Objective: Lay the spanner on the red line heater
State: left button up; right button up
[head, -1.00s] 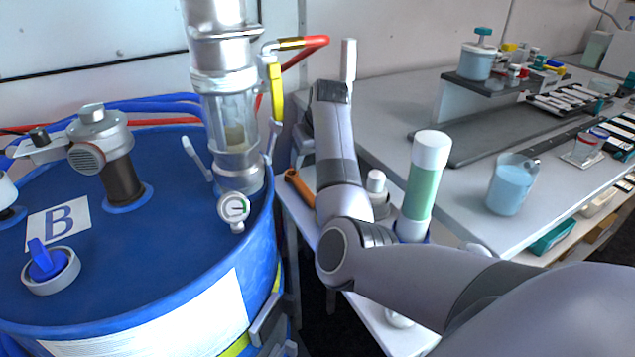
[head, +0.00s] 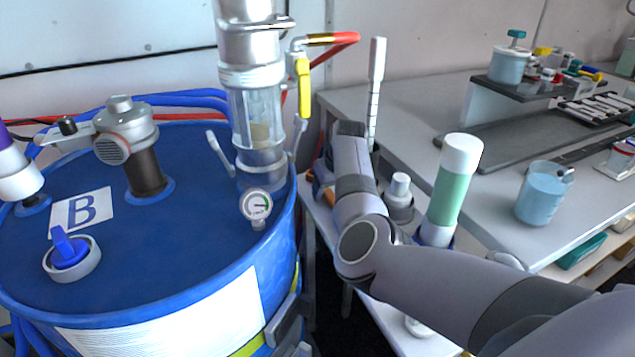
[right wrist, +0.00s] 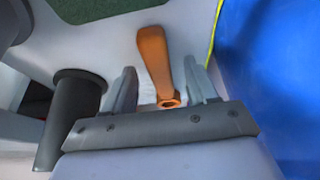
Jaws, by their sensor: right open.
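The spanner is most likely the orange tool (right wrist: 154,58) with a ring end in the right wrist view. It lies on a pale surface, its ring end toward my gripper. In the head view only bits of the orange tool (head: 329,196) show beside my wrist, on the low shelf by the drum. My right gripper (right wrist: 160,78) is open, with one finger on each side of the tool and visible gaps. In the head view my right wrist (head: 350,150) hides its fingers. I cannot clearly pick out the red line heater; a red hose (head: 338,47) runs behind the clear column. My left gripper is not in view.
A blue drum (head: 190,240) marked B stands close on the left. A green-and-white cylinder (head: 447,195) and a white-capped bottle (head: 399,195) stand right of my wrist. The grey bench (head: 420,100) with a blue beaker (head: 543,195) is on the right.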

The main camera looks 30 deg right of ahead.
jog(key=shift+w+f, duration=0.1)
jog(key=shift+f, duration=0.05)
grip_shut()
